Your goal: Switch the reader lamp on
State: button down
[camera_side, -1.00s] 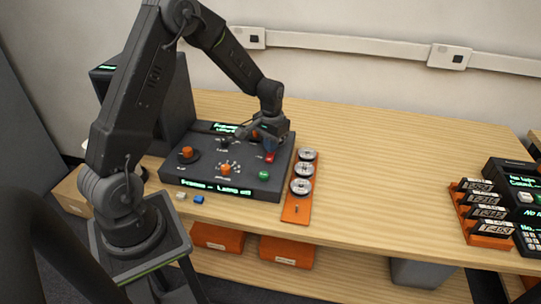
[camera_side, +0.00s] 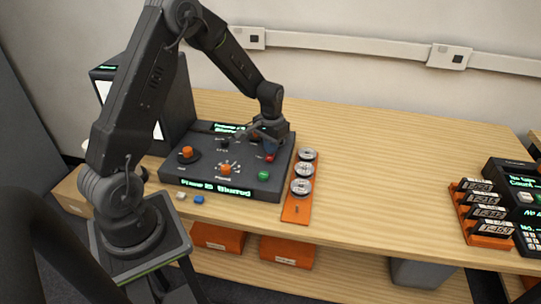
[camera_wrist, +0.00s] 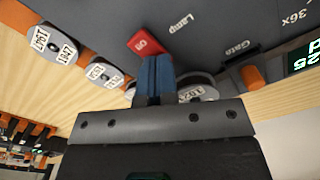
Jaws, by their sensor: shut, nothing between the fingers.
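The reader's dark control panel (camera_side: 235,178) sits on the wooden bench. Its red lamp switch (camera_side: 269,158) is near the panel's right side. In the wrist view the red switch (camera_wrist: 147,43) shows the marking "on", beside the printed word "Lamp". My gripper (camera_wrist: 155,62) is shut and empty, its blue fingertips at the switch's near edge; I cannot tell whether they touch it. In the side view my gripper (camera_side: 268,145) is over the panel's right rear. The front display (camera_side: 215,187) is lit and appears to end in "Blurred".
An orange knob (camera_side: 187,152), another orange knob (camera_side: 225,168) and a green button (camera_side: 264,175) stand on the panel. An orange rack (camera_side: 297,207) with round labelled reels lies to its right. The bench middle is clear. Label blocks (camera_side: 484,213) stand far right.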

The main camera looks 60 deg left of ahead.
jog(key=shift+r, duration=3.35)
jog(key=shift+d+r, duration=0.1)
jog(key=shift+r, duration=0.1)
jog(key=s+d+r+m+t, duration=0.1)
jog(key=s+d+r+t, duration=0.1)
jog(key=s+d+r, duration=0.6)
jog(key=s+d+r+m+t, duration=0.2)
jog(key=s+d+r, duration=0.6)
jog(key=s, duration=0.5)
jog(key=shift+d+t, duration=0.2)
jog(key=shift+t, duration=0.6)
jog(key=shift+r, duration=0.1)
